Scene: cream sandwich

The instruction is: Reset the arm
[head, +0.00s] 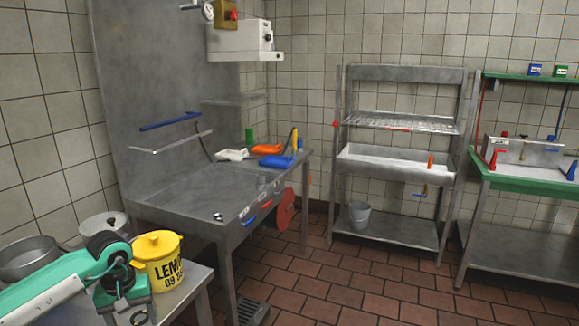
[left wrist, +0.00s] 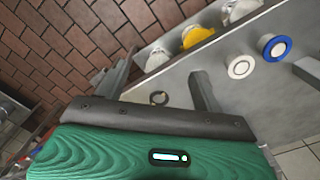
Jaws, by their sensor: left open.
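My left arm (head: 60,285), green and white with dark joints, comes in at the lower left of the head view, in front of the side table. In the left wrist view my left gripper (left wrist: 162,70) shows its green body and two grey fingers spread apart. Nothing is between the fingers; a small dark ring lies on the grey surface beyond them. My right gripper is in neither view.
A yellow bucket (head: 158,263) marked LEMO and metal pots (head: 28,257) stand close to my left arm. A steel worktable (head: 170,205) stands behind. A sink stand (head: 390,160) and a green-edged table (head: 520,184) are further right. Tiled floor (head: 340,290) is clear in front.

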